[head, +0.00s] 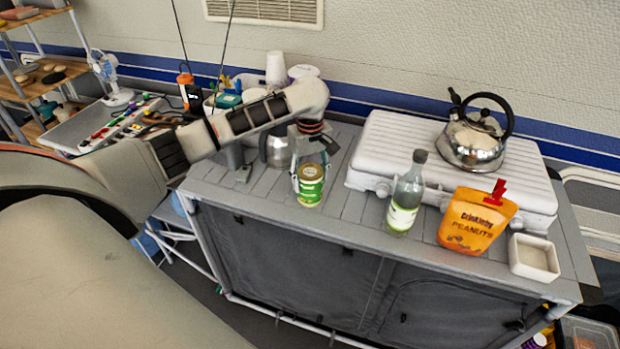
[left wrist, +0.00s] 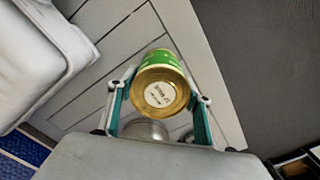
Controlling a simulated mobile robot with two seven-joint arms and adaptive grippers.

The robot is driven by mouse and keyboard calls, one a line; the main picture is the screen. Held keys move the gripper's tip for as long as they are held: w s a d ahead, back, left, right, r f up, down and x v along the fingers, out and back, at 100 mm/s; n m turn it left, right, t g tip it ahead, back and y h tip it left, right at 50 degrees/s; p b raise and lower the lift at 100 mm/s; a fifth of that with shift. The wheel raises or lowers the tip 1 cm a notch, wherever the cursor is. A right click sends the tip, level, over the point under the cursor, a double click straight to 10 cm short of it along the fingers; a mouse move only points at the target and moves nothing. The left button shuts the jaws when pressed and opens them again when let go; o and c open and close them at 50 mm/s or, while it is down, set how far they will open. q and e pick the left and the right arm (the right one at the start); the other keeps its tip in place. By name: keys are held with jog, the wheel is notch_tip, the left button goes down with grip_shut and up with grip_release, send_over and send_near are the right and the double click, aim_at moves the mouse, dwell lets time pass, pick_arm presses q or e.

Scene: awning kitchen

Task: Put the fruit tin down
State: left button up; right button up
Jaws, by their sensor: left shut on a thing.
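The fruit tin (head: 311,194) is a small green can with a gold end, upright near the front edge of the grey slatted counter (head: 260,200). My left gripper (head: 311,178) reaches down from above and is shut on the tin, one finger at each side. The left wrist view shows the tin (left wrist: 162,84) end-on between the teal-padded fingers of the left gripper (left wrist: 160,98). I cannot tell whether the tin's base touches the counter. My right gripper is not in view.
A glass bottle (head: 405,195), an orange peanuts bag (head: 475,222) and a white square dish (head: 534,257) stand to the right. A kettle (head: 473,143) sits on the white stove case (head: 395,140). A metal pot (head: 278,148) is close behind.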

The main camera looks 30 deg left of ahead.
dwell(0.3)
pick_arm(q)
jog(key=o, duration=1.5)
jog(key=shift+f, duration=0.15)
notch_tip(320, 180, up, 11)
jog(key=shift+r, duration=0.6)
jog(key=shift+s, duration=0.1)
